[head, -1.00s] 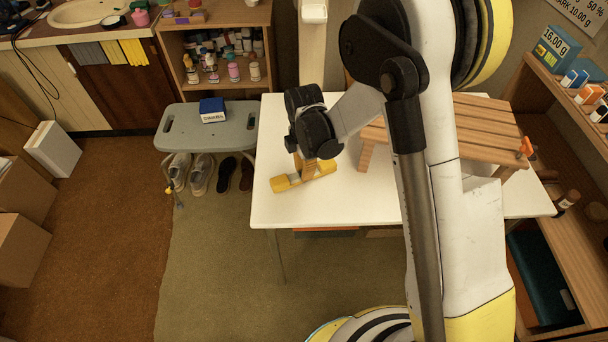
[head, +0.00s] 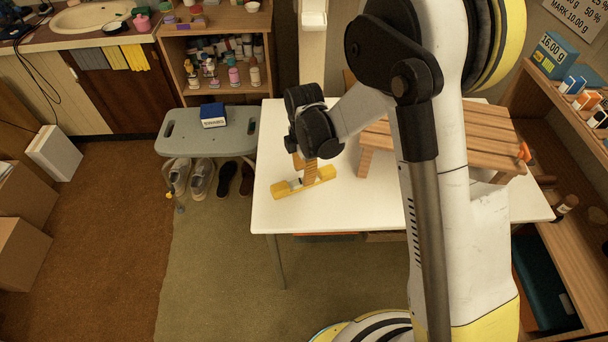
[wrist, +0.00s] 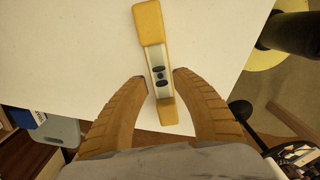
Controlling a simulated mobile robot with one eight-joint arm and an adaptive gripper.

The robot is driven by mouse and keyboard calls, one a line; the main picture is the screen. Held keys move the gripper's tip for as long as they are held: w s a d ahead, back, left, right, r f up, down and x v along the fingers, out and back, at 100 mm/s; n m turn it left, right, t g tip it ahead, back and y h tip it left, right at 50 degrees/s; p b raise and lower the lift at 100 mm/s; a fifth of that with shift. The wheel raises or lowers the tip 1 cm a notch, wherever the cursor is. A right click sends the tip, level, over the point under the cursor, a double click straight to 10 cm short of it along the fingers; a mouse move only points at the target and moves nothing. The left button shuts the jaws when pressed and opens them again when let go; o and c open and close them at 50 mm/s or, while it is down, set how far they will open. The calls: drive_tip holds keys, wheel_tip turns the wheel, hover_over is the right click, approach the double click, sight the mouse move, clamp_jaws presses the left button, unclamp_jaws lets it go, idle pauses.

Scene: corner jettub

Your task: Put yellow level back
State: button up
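The yellow level (head: 290,188) lies on the white table (head: 340,215) near its front left corner. In the wrist view the level (wrist: 151,25) is a long yellow bar with a pale middle section and dark vials. My gripper (head: 308,175) points down over the level in the head view. In the wrist view my gripper (wrist: 160,79) is open, with one brown finger on each side of the level's middle. Narrow gaps show between the fingertips and the level. The fingers partly hide the level in the head view.
A slatted wooden stand (head: 455,130) occupies the table's right part. A grey stool (head: 185,133) with a blue box (head: 213,115) stands left of the table. A wooden shelf (head: 548,95) with boxes is at the right. The table's front middle is clear.

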wheel_tip(320, 180, up, 10)
drive_tip(key=p, duration=0.3)
drive_tip(key=s+d+r+m+t, duration=0.2)
drive_tip(key=s+d+r+m, duration=0.25)
drive_tip(key=r+m, duration=0.2)
drive_tip(key=s+d+r+m+t, duration=0.25)
drive_tip(key=d+r+m, duration=0.25)
drive_tip(key=r, duration=0.3)
drive_tip(key=s+d+r+m+t, duration=0.2)
drive_tip(key=s+d+m, duration=0.4)
drive_tip(key=s+m, duration=0.4)
drive_tip(key=shift+s+r+m+t, duration=0.35)
drive_tip(key=shift+s+r, duration=0.1)
drive_tip(key=shift+r, duration=0.1)
